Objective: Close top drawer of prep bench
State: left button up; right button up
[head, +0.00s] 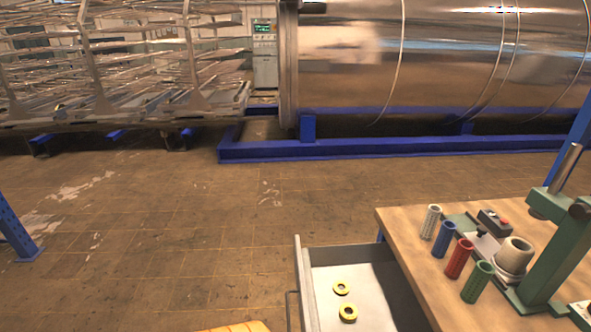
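The prep bench (403,228) stands at the lower right with a light wooden top. Its top drawer (329,274) is pulled out toward the left of the bench and stands open. The drawer has a grey front panel with a handle (289,308) on its left side. Two yellow rings with dark centres (348,313) lie on the drawer's floor. The near end of the drawer is cut off by the picture's lower edge. Neither of my grippers shows in the head view.
On the bench top stand white, blue, red and green cylinders (459,258), a white spool-like part (513,258) and a green press stand (556,255). A yellow-orange object (240,327) shows at the bottom edge. A blue-framed steel chamber (440,60) lies behind.

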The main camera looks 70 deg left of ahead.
aim_at(385, 301)
jog(key=u, duration=0.45)
jog(key=j+u, duration=0.1)
jog(key=u, duration=1.3)
jog(key=i, duration=0.1)
